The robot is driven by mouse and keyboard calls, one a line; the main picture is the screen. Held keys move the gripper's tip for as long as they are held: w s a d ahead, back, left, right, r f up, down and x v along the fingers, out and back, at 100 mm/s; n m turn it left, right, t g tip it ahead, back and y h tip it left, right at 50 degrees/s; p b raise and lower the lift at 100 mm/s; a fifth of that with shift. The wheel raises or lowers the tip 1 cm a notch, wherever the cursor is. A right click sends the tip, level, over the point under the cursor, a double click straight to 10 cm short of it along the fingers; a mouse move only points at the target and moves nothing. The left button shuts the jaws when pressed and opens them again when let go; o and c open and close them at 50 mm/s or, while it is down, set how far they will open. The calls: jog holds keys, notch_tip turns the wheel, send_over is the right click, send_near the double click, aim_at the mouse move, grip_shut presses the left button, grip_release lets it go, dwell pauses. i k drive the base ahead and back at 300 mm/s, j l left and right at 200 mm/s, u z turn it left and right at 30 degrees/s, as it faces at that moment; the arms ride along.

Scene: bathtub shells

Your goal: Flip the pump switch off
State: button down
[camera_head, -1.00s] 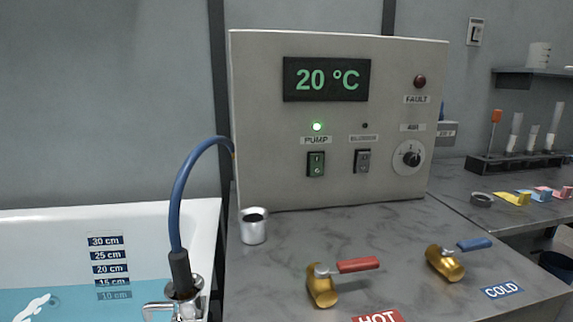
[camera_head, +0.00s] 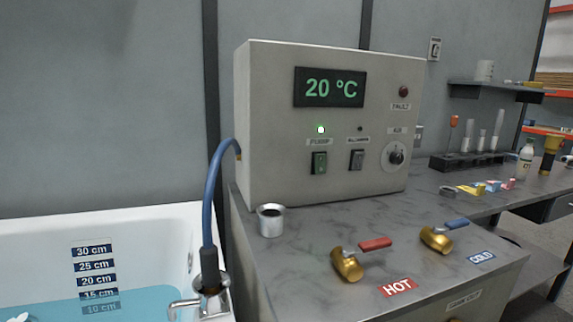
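A green lamp (camera_head: 321,129) above the label is lit. A dark rocker switch (camera_head: 356,159) sits to its right under another label, with an unlit lamp (camera_head: 360,129) above. The display (camera_head: 329,88) reads 20 °C. My gripper does not show in this view.
A metal cup (camera_head: 271,220) stands on the counter before the box. Brass valves with a red handle (camera_head: 375,243) and a blue handle (camera_head: 457,223) stand in front. A blue hose (camera_head: 207,205) rises beside the tub (camera_head: 150,225). A test-tube rack (camera_head: 466,161) stands at right.

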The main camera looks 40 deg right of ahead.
aim_at(320, 161)
jog(key=z, duration=1.3)
